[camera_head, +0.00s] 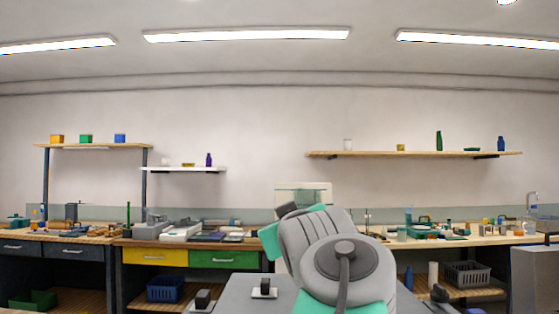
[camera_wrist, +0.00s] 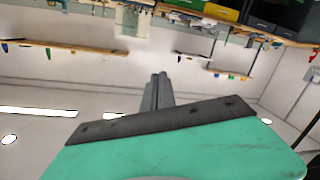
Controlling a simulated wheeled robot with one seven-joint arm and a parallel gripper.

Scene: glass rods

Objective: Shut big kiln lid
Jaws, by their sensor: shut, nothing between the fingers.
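A pale upright panel (camera_head: 303,186) stands against the back wall in the head view, behind my arm. It may be the big kiln's raised lid, but I cannot tell for sure; my arm hides what is below it. What looks like the same pale panel (camera_wrist: 133,22) shows in the upside-down wrist view, beyond the fingertips and apart from them. My gripper (camera_wrist: 159,76) is shut and empty, with its two dark fingers together. In the head view my grey and green arm hides the gripper.
A bench with yellow (camera_head: 155,257) and green (camera_head: 225,259) drawers stands left of my arm, with trays and tools on top. A cluttered bench (camera_head: 455,242) stands to the right. Wall shelves (camera_head: 415,154) hang above. A grey cabinet (camera_head: 535,280) is at far right.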

